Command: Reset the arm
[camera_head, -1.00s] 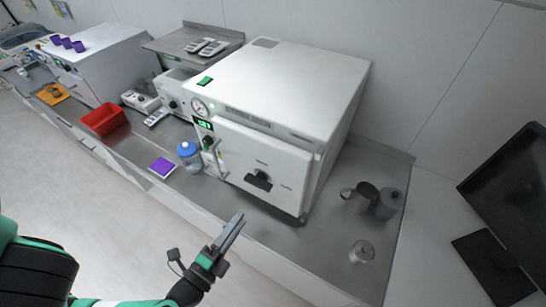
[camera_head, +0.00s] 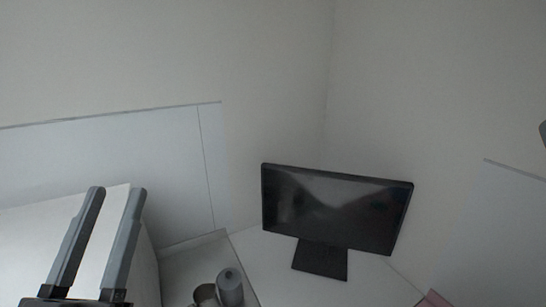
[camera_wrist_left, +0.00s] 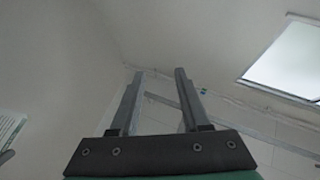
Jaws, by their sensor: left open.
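My left gripper (camera_head: 118,195) shows at the lower left of the head view, with its two grey fingers pointing up and a gap between them. In the left wrist view the same gripper (camera_wrist_left: 160,72) is open, with nothing between its fingers. Behind the fingers there is wall and ceiling.
A black monitor (camera_head: 335,212) stands on a white surface in the corner. A white box-shaped machine (camera_head: 40,235) is behind my left gripper.

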